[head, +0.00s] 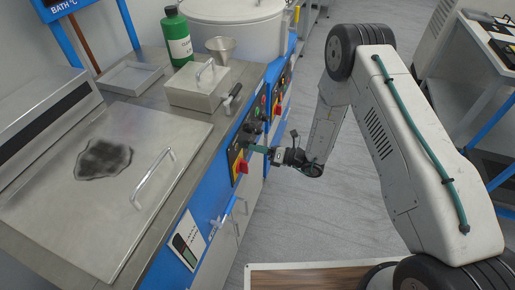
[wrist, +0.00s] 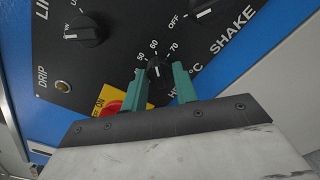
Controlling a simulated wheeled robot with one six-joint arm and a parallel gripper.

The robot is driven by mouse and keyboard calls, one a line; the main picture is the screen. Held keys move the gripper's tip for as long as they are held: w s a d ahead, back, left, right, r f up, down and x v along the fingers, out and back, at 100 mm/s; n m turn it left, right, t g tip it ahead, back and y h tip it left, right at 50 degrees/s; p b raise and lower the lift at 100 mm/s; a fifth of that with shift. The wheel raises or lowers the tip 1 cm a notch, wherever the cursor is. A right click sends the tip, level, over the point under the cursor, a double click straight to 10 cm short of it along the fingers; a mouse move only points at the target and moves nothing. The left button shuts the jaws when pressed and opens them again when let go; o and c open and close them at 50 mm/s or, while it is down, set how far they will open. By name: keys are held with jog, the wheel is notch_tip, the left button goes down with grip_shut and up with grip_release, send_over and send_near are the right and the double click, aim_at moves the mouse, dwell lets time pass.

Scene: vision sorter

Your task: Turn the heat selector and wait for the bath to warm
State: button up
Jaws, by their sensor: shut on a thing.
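The heat selector (wrist: 158,69) is a small black knob with a white line, marked 50, 60, 70 and °C, on a black panel (wrist: 115,50). My gripper (wrist: 159,78) has its green fingers on both sides of the knob and is shut on it. In the head view, my gripper (head: 258,149) reaches the blue front's control panel from the right, and the knob itself is hidden there. The bath's steel lid (head: 70,205) is closed, with a handle and a dark patch. The BATH °C display (head: 62,5) is mostly cut off at the top left.
A red switch (head: 242,167) on a yellow plate sits just below my gripper; SHAKE (wrist: 204,13) and another knob (wrist: 85,29) are nearby. A blue-handled tap (head: 222,222) sticks out lower down. A green bottle (head: 177,38) and funnel (head: 221,48) stand on the bench.

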dwell(0.5)
jog(key=o, duration=0.9)
jog(key=shift+o, duration=0.2)
jog(key=v, duration=0.8)
jog(key=shift+a, duration=0.1)
